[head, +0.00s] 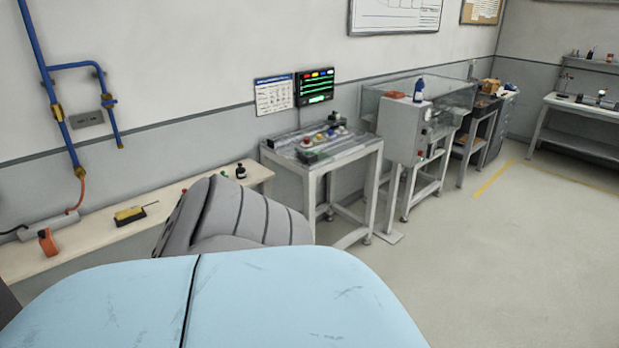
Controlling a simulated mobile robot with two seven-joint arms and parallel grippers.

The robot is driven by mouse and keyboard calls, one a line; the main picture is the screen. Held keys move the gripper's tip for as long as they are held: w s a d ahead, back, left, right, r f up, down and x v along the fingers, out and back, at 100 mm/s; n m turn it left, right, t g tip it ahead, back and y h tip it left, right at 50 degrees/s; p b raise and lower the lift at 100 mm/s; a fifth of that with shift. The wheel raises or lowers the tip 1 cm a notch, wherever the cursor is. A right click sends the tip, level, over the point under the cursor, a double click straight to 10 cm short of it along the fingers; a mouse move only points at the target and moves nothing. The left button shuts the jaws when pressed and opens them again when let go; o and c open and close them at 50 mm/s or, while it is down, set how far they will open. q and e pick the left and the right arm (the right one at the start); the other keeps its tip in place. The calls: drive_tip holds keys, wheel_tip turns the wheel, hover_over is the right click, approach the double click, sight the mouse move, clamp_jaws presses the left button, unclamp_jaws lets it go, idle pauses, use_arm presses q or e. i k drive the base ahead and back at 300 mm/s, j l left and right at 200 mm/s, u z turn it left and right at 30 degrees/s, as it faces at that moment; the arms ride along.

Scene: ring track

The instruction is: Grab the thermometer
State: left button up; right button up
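No object can be identified with certainty as the thermometer. A small yellow and dark device with a thin dark rod (131,214) lies on the long pale wall shelf (85,234) at the left. An orange upright object (47,242) stands near the left end of the same shelf. Either is too small to name surely. Neither of my grippers shows in the head view. A grey ribbed shape in the foreground hides part of the shelf.
A small dark bottle (240,171) stands at the shelf's right end. A metal table (345,151) with several coloured knobs stands right of it, then a grey cabinet (401,127) with a clear enclosure. Another bench (585,108) is at the far right. The floor (505,260) at right is clear.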

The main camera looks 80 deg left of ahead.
sight(125, 214)
drive_tip(key=u, duration=3.75)
drive_tip(key=i+u, duration=0.2)
drive_tip(key=i, duration=0.35)
drive_tip(key=i+u, duration=0.2)
drive_tip(key=i, duration=0.4)
drive_tip(key=i+l+u, duration=0.2)
drive_tip(key=i, duration=0.35)
drive_tip(key=i+l+u, duration=0.2)
drive_tip(key=i, duration=0.4)
drive_tip(key=j, duration=0.1)
